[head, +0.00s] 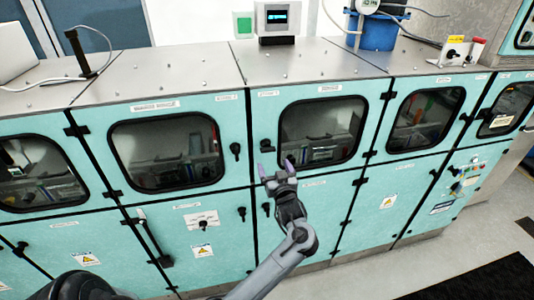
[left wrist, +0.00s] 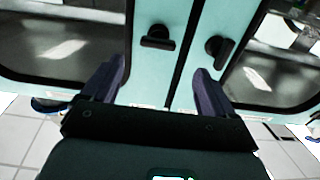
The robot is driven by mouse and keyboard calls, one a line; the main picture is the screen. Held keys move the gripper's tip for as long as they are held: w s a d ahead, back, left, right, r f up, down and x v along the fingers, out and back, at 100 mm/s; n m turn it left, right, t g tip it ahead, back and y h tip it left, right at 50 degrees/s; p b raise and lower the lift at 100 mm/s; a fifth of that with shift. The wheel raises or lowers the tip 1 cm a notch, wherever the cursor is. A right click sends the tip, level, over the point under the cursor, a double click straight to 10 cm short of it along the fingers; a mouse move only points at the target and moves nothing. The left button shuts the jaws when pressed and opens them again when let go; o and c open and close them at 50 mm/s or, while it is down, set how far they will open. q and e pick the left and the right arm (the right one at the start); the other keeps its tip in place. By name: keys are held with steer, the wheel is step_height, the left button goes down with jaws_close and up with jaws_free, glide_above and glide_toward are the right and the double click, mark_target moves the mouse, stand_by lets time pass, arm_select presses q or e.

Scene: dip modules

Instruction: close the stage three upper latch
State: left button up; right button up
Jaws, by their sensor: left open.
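The stage three upper door (head: 361,104) is teal with a dark window and appears flush with its frame. Its small black latch (head: 266,146) is at the door's left edge. My left gripper (head: 276,169) is open and empty, just below and right of this latch, with purple fingertips pointing up. In the left wrist view the open fingers (left wrist: 162,85) flank a dark door seam. Two black latch handles show beyond them, a wide flat one (left wrist: 158,37) and a rounder one (left wrist: 217,46). The gripper appears apart from both. My right gripper is not in view.
Another upper latch (head: 236,150) is on the neighbouring door to the left. Lower doors carry latches (head: 266,209) below. Black hinges (head: 387,95) stick out along the door edges. A grey display box (head: 275,20) stands on the metal top. Open floor (head: 470,245) lies at the right.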

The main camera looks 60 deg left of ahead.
mark_target(269, 151)
arm_select(q)
steer(key=x, duration=0.3)
steer(key=p+x, duration=0.1)
steer(key=x, duration=0.2)
steer(key=p+x, duration=0.1)
steer(key=x, duration=0.2)
steer(key=shift+w+d+r, duration=0.1)
steer(key=shift+w+r, duration=0.05)
steer(key=shift+r, duration=0.1)
steer(key=shift+x, duration=0.85)
steer(key=shift+f, duration=0.1)
